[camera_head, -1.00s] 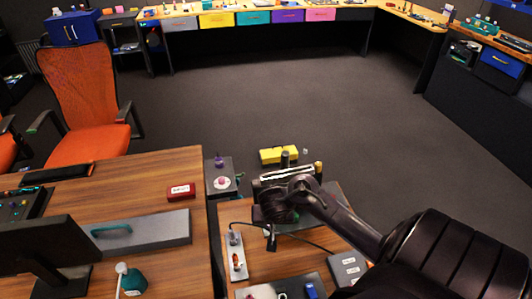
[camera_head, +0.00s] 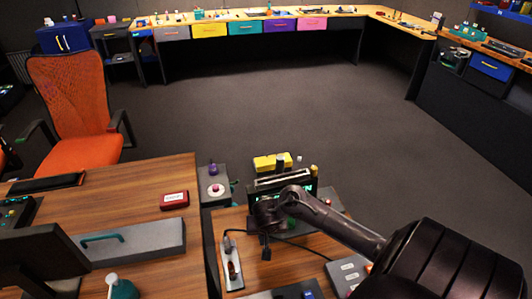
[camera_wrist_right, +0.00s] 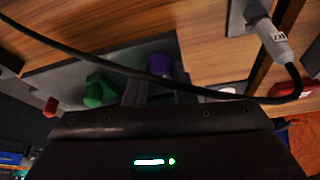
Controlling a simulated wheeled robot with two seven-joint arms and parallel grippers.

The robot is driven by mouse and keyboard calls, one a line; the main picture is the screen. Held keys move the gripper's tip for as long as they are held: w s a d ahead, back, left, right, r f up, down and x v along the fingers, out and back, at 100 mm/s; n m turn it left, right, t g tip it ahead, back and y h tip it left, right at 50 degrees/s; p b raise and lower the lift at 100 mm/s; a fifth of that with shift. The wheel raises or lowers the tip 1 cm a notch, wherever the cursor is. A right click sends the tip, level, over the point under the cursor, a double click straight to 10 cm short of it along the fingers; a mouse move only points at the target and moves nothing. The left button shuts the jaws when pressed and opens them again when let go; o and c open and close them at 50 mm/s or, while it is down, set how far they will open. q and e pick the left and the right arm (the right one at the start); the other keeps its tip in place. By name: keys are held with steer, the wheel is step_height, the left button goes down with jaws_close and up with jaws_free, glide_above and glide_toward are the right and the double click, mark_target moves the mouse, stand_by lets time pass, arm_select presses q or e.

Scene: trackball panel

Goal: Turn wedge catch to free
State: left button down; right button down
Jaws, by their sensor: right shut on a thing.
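My right gripper (camera_head: 266,247) is over the small wooden desk, reaching in from the right. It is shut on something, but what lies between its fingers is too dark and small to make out. In the right wrist view its dark body fills the bottom. A grey panel (camera_wrist_right: 62,77) lies beyond, carrying a green shaped part (camera_wrist_right: 98,91) and a purple part (camera_wrist_right: 158,66). The dark fingers show beside the purple part; I cannot tell if they touch it. I cannot tell which part is the wedge catch. My left gripper is in neither current view.
A black cable (camera_wrist_right: 120,62) crosses in front of the gripper, from a plug (camera_wrist_right: 268,38) on the power strip (camera_head: 232,262). A black device with a lit green display and a yellow box (camera_head: 270,163) stand behind. A labelled grey box (camera_head: 347,270) is at the right.

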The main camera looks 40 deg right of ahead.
steer(key=shift+s+d+r+n+y+p, duration=0.1)
steer(key=shift+n+y+p, duration=0.1)
steer(key=shift+n+p, duration=0.35)
steer(key=shift+r+n+y+p, duration=0.1)
steer(key=shift+n+y+p, duration=0.15)
steer(key=shift+n, duration=0.5)
steer(key=shift+n+t+y+p, duration=0.4)
steer(key=shift+n+p, duration=0.55)
steer(key=shift+n, duration=0.25)
steer(key=shift+d+n+y+p, duration=0.1)
steer(key=shift+n+y+p, duration=0.25)
steer(key=shift+n+p, duration=0.55)
steer(key=shift+f+n+y, duration=0.15)
steer(key=shift+n+y, duration=0.25)
steer(key=shift+n, duration=0.6)
steer(key=c, duration=1.2)
jaws_free()
